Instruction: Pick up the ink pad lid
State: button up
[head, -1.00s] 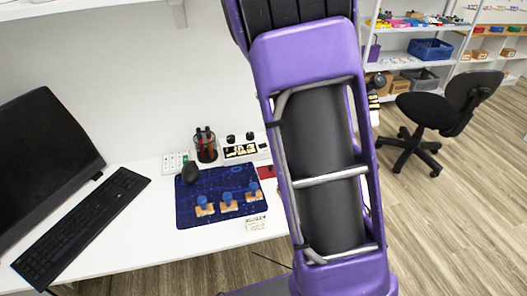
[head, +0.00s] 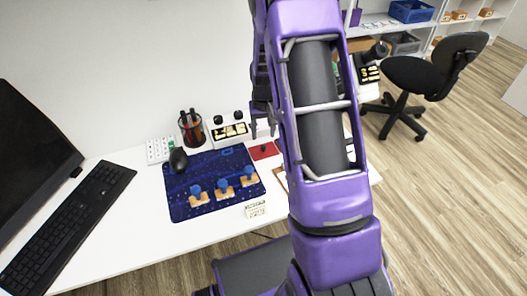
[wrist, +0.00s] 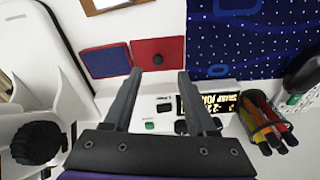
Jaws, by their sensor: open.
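The ink pad lid (wrist: 146,49) is a flat red square with a small dark knob in the wrist view. It lies on the white desk beside the open ink pad (wrist: 104,61), which has a blue pad in a red frame. My gripper (wrist: 160,74) is open and empty. Its fingertips appear either side of the knob, near the lid's lower edge in the wrist view, seemingly above the desk. My gripper also shows in the head view (head: 262,130).
A blue patterned mat (head: 212,172) bears three blue-handled stamps (head: 222,186) and a black mouse (head: 178,160). A pen cup (head: 191,130) and a white box with gold lettering (head: 230,131) stand behind. A white object with a black knob (wrist: 35,147) is left in the wrist view.

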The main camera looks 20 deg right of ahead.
aim_at(263, 147)
jog(key=f, duration=0.4)
jog(key=w+f, duration=0.1)
jog(key=f, duration=0.2)
jog(key=shift+w+d, duration=0.1)
jog(key=shift+d, duration=0.15)
jog(key=shift+c, duration=0.4)
grip_shut()
